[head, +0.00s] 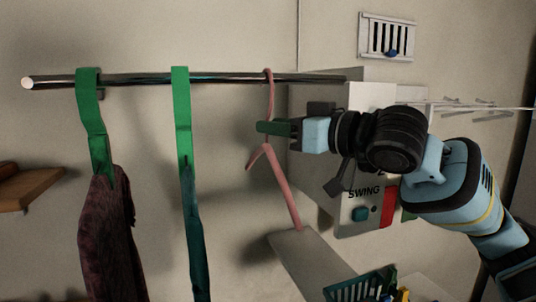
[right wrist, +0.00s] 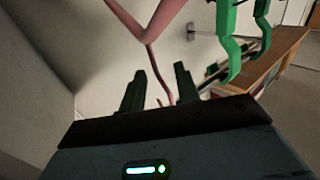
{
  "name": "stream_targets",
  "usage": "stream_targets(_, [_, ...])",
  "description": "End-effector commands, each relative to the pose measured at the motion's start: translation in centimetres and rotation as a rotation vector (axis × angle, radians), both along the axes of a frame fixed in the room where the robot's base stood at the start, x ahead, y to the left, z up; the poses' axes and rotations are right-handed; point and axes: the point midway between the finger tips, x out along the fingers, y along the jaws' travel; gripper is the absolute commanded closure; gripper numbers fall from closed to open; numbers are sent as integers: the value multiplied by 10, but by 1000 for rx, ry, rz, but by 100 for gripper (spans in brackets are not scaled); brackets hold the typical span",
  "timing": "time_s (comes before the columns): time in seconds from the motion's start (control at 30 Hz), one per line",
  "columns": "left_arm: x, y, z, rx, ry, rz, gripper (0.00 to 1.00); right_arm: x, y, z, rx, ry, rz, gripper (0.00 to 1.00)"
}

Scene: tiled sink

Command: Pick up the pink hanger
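The pink hanger (head: 285,190) hangs by its hook from the metal rod in the head view, at the right of the green hangers. My right gripper (head: 265,128) is at its neck, below the rod, with the fingertips overlapping the neck. In the right wrist view the two fingers (right wrist: 158,82) stand apart, and the pink hanger's (right wrist: 166,18) thin hook runs down into the gap between them. I cannot tell whether either finger touches it. The gripper covers a short part of the neck in the head view. My left gripper is not in view.
The metal rod (head: 140,79) also carries two green hangers (head: 182,120), with a dark patterned garment (head: 112,240) on the left one. A box marked SWING (head: 350,212) is behind my right arm. A green basket (head: 355,285) is below, and a wooden shelf (head: 25,190) is far left.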

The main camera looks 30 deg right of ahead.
Motion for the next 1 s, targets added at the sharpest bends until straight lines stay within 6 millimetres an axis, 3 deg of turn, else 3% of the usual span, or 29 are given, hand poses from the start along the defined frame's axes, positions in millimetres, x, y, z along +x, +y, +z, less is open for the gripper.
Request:
stream_targets(0.3, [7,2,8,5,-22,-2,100,39,9,5,2,-2,3,68])
stream_targets(0.63, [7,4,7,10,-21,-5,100,47,11,4,0,0,0,68])
stream_targets(0.9, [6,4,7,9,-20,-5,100,47,11,4,0,0,0,100])
stream_targets(1.0, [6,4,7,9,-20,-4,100,47,11,4,0,0,0,100])
